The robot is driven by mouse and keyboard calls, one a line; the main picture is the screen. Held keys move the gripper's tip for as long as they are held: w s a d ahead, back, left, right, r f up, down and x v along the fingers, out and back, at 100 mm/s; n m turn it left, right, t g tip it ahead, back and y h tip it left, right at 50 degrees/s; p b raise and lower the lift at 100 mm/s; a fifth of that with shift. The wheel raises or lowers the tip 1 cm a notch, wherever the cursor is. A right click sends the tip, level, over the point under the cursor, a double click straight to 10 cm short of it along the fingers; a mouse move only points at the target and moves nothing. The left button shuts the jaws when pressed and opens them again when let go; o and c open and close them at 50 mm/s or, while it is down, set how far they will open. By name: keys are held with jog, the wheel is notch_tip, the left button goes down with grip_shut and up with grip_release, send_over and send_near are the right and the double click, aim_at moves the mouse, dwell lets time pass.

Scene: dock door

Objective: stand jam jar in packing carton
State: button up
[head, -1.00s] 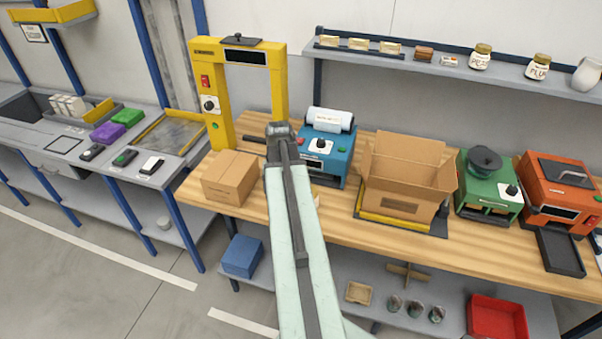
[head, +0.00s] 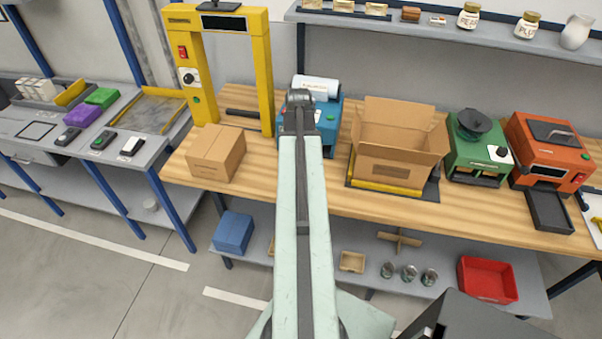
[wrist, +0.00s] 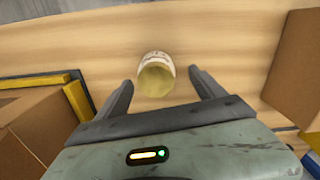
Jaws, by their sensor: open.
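The jam jar (wrist: 156,76), pale with a yellowish lid, stands on the wooden bench in the wrist view. Its label is not readable. My gripper (wrist: 161,84) is open, with one finger on each side of the jar and visible space between. In the head view my arm's end (head: 299,112) is over the bench in front of the blue machine, and the arm hides the jar. The packing carton (head: 395,150) is brown with its flaps up, to the right of my arm. It shows partly at the left edge of the wrist view (wrist: 36,128).
A closed brown box (head: 216,153) sits left of my arm, near the yellow frame (head: 265,80). The blue machine (head: 325,120) is behind my arm's end. A green machine (head: 480,150) and an orange one (head: 548,150) stand right of the carton. Jars (head: 528,27) stand on the shelf.

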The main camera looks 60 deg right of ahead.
jog(key=f+b, duration=0.4)
jog(key=f, duration=0.1)
jog(key=shift+s+f+b, duration=0.15)
jog(key=shift+s+b, duration=0.15)
jog(key=shift+b, duration=0.1)
jog(key=shift+r, duration=0.2)
grip_shut()
jog(key=shift+p, duration=0.3)
